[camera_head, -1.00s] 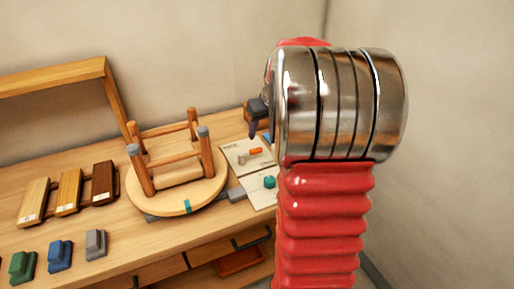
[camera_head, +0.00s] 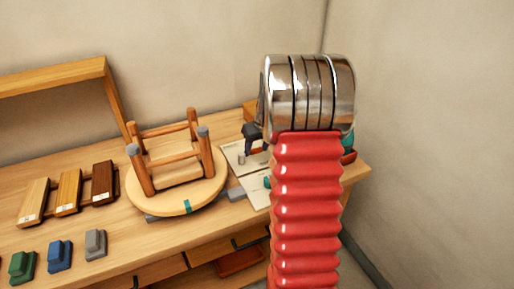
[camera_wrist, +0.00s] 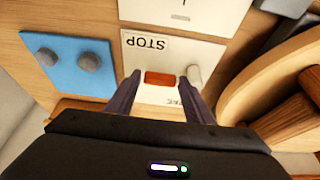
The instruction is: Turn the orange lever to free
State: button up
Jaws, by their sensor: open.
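The orange lever (camera_wrist: 160,78) lies crosswise on a white card (camera_wrist: 150,55) in the wrist view. The card is marked STOP, upside down, and other lettering near my gripper is partly covered. A grey peg (camera_wrist: 194,74) stands right of the lever. My gripper (camera_wrist: 161,84) is open, with one dark finger on each side of the lever; contact cannot be told. In the head view my gripper (camera_head: 251,138) is low over the card (camera_head: 236,152), and the lever is hidden behind it.
An upturned stool (camera_head: 176,196) rests on the bench (camera_head: 110,235) left of the card. A blue plate (camera_wrist: 75,72) with two grey knobs lies on the card's other side. Wood samples (camera_head: 68,192) and coloured blocks (camera_head: 60,255) are farther left.

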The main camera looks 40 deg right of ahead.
grip_shut()
dwell(0.6)
jog(key=shift+w, duration=0.15)
